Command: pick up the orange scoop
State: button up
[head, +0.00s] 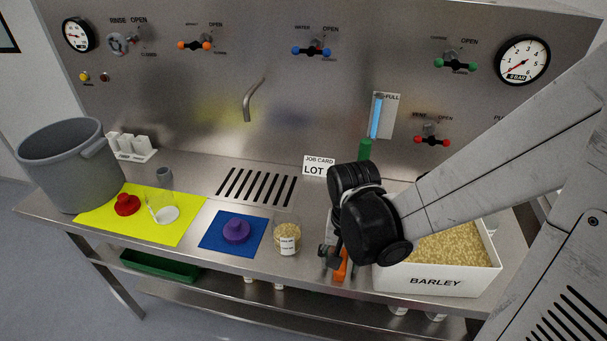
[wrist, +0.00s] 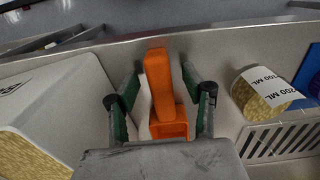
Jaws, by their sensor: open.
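The orange scoop (wrist: 160,85) lies near the front edge of the steel counter, just left of the barley box in the head view. Only a small orange part of the scoop shows there (head: 341,266); my arm hides the rest. My gripper (head: 336,258) is low over it. In the wrist view, my gripper (wrist: 163,98) is open, with one green-padded finger on each side of the scoop. The scoop's handle points to the top of that picture and its hollow end lies close to my palm. I cannot tell whether either finger touches it.
The white barley box (head: 435,281) stands close on the right. A labelled beaker of grain (head: 287,240) stands on the left; it also shows in the wrist view (wrist: 262,92). A blue mat (head: 215,243) with a purple lidded item (head: 236,231) lies farther left. A drain grate (head: 257,187) is behind.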

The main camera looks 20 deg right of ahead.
jog(key=shift+f, duration=0.2)
grip_shut()
jog(key=shift+r, duration=0.2)
